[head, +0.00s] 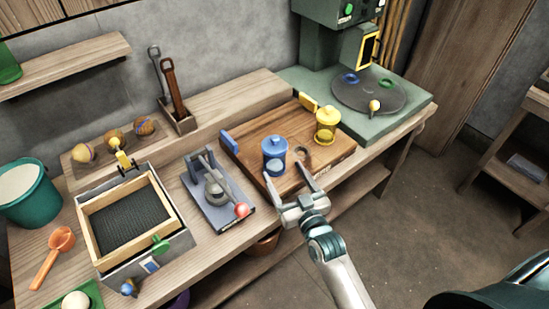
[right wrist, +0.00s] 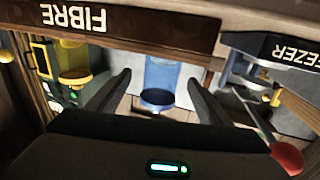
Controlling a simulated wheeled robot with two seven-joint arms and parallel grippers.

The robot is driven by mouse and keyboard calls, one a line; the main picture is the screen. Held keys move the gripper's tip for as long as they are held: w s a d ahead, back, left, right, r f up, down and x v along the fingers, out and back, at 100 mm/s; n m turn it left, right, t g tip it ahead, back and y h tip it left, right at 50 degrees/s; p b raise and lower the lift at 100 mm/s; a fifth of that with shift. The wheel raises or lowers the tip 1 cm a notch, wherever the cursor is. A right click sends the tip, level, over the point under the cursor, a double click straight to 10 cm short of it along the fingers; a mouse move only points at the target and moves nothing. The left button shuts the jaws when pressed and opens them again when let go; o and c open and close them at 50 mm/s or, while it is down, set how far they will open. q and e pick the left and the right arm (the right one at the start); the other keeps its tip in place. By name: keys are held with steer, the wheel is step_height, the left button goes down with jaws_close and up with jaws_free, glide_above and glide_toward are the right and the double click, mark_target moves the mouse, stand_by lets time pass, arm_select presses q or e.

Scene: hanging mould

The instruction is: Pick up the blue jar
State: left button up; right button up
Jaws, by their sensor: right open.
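The blue jar (head: 274,155) stands upright on the wooden board (head: 243,150), to the left of a yellow jar (head: 326,125). My right gripper (head: 284,172) is open and empty at the near side of the blue jar, its fingers pointing towards it. In the right wrist view, the blue jar (right wrist: 162,78) shows in the gap between the two spread fingers (right wrist: 158,80), with nothing gripped. I cannot tell how far the fingertips reach along its sides. My left gripper is not in view.
A grey lever press with a red knob (head: 241,210) stands left of the board. A framed mould box (head: 120,222) is further left. A green machine with a round plate (head: 368,95) stands behind right. The yellow jar also shows in the right wrist view (right wrist: 72,62).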

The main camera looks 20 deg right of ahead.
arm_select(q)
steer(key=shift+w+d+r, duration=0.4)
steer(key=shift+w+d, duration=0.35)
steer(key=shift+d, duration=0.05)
